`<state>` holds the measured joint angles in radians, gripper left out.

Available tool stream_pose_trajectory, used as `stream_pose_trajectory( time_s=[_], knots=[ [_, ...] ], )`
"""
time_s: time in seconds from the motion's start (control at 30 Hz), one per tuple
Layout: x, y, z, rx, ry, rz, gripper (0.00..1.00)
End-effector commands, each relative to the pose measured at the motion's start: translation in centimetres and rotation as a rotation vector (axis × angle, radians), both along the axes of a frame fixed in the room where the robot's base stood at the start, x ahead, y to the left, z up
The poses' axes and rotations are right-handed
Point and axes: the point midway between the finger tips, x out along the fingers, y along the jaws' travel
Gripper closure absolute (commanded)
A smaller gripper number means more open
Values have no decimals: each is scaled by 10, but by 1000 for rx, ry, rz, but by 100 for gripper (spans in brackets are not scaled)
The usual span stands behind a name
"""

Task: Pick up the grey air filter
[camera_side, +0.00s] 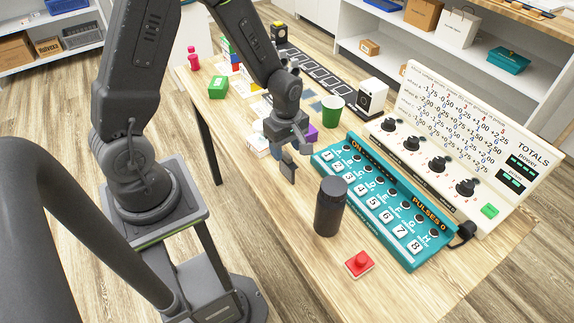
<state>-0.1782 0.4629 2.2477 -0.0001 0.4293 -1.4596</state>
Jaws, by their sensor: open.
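I cannot make out a thing that is clearly a grey air filter.
A teal panel (338,160) with numbered keys and a white TOTALS board (490,140) with knobs fill the table's right side. A red button (359,263) lies in front. A green cup (332,110), white box (371,97) and green box (218,87) stand farther back.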

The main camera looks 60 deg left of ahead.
Motion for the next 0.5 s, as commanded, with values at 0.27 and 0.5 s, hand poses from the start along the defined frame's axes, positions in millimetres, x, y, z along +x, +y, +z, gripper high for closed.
stream_pose_trajectory(
  time_s=[0.27, 0.5],
  knots=[
    [-2, -3, -39, -1, 5, -1, 47],
    [-1, -3, -48, 0, 1, -1, 47]
  ],
)
